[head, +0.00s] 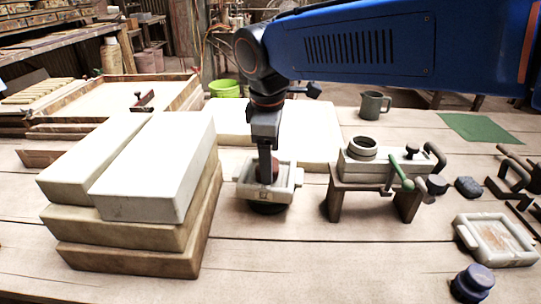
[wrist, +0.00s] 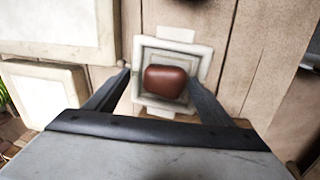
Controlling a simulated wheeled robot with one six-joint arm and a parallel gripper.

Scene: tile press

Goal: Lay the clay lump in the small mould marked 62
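The reddish-brown clay lump (wrist: 165,82) sits within the recess of a small pale square mould (wrist: 178,34) in the wrist view. In the head view the lump (head: 269,170) shows partly behind my gripper, inside the mould (head: 243,192). The mould has a small mark on its front that I cannot read, and it stands on a dark round base. My gripper (head: 267,172) points down over the mould. In the wrist view its two fingers (wrist: 160,80) stand apart on either side of the lump, with a gap visible on the left.
Pale blocks stacked on brown slabs (head: 130,225) stand close on the left. A press-like fixture on legs (head: 375,180) with a green-handled lever stands right. Another pale mould (head: 470,236) and a dark blue knob (head: 473,281) lie far right.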

